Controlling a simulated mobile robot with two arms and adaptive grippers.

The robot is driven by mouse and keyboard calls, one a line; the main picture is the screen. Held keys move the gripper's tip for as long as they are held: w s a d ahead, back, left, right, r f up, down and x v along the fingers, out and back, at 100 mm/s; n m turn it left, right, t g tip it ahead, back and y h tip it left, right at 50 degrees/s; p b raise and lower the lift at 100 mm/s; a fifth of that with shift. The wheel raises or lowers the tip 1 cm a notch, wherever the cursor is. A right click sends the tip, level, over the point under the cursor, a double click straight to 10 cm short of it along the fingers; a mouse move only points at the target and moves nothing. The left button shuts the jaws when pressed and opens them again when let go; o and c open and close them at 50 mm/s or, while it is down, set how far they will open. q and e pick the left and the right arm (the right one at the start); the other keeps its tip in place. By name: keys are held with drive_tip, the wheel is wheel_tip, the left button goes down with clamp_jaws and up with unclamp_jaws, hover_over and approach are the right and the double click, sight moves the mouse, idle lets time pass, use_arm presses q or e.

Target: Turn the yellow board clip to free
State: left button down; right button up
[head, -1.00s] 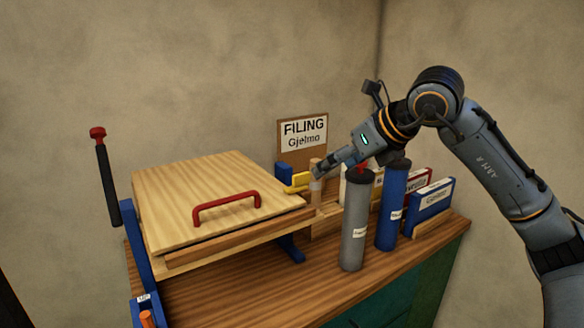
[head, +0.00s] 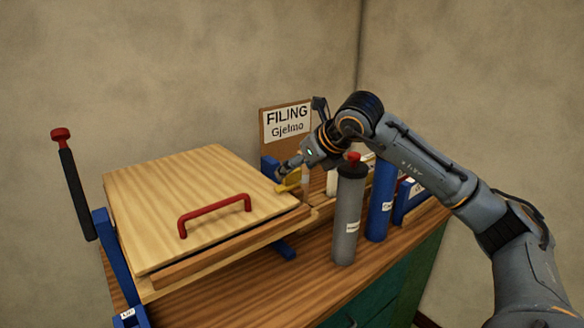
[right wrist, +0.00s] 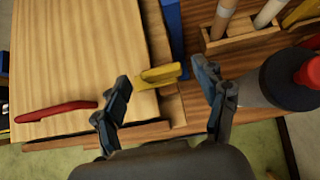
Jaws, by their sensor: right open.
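The yellow board clip (head: 290,184) is at the right edge of the pale wooden board (head: 185,190). In the right wrist view the clip (right wrist: 160,75) lies across, with its left end at or over the board's edge. My right gripper (head: 284,168) is at the clip and partly hides it in the head view. In the right wrist view my right gripper (right wrist: 163,82) is open, one finger on each side of the clip, with gaps left and right; it holds nothing. My left gripper is not in view.
A red handle (head: 214,212) stands on the board. A grey canister (head: 347,215) and a blue canister (head: 381,200) stand close to my right arm. A FILING sign (head: 287,121) is behind. A red-topped lever (head: 75,185) rises at the left.

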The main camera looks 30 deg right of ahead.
drive_tip(key=shift+x, duration=1)
drive_tip(key=shift+w+f, duration=0.25)
drive_tip(key=shift+f, duration=0.05)
drive_tip(key=shift+c, duration=0.2)
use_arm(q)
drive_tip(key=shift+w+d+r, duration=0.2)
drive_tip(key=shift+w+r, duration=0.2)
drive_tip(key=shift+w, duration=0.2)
use_arm(e)
drive_tip(key=c, duration=1.1)
